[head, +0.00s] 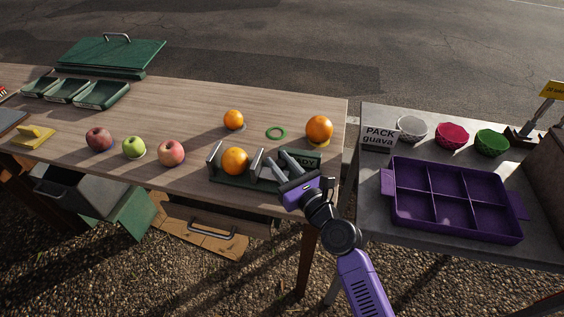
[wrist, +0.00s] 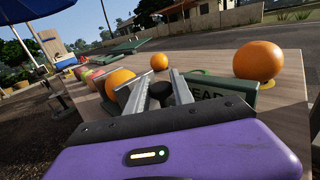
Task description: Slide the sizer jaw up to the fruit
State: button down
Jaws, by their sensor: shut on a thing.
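The sizer (head: 232,182) is a dark green tray near the table's front edge, with a "READY" sign at its right end. An orange (head: 235,161) sits in it, between an upright grey plate (head: 214,158) on the left and the sizer jaw (head: 257,162) on the right. The jaw stands very close to the orange; I cannot tell whether they touch. My gripper (head: 282,163) is at the right part of the sizer, shut on the jaw's dark handle. In the wrist view the handle (wrist: 158,90) shows between the fingers, and the orange (wrist: 119,82) lies beyond.
Two more oranges (head: 234,120) (head: 319,128) and a green ring (head: 277,132) lie behind the sizer. Apples (head: 171,152) stand to the left. A purple divided tray (head: 452,228) and several small bowls (head: 452,135) are on the right-hand table.

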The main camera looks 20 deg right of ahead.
aim_at(262, 152)
jog(key=shift+w+a+r+p, duration=0.1)
jog(key=shift+w+a+p, duration=0.55)
jog(key=shift+a, duration=0.4)
jog(key=shift+w+a, duration=0.2)
jog(key=c, duration=1.1)
grip_release()
jog(key=shift+c, duration=0.2)
jog(key=shift+s+d, duration=0.2)
jog(key=shift+s, duration=1.1)
jog(key=shift+s+d, duration=0.25)
jog(key=shift+s, duration=1)
jog(key=shift+s+d, duration=0.2)
jog(key=shift+s, duration=1.1)
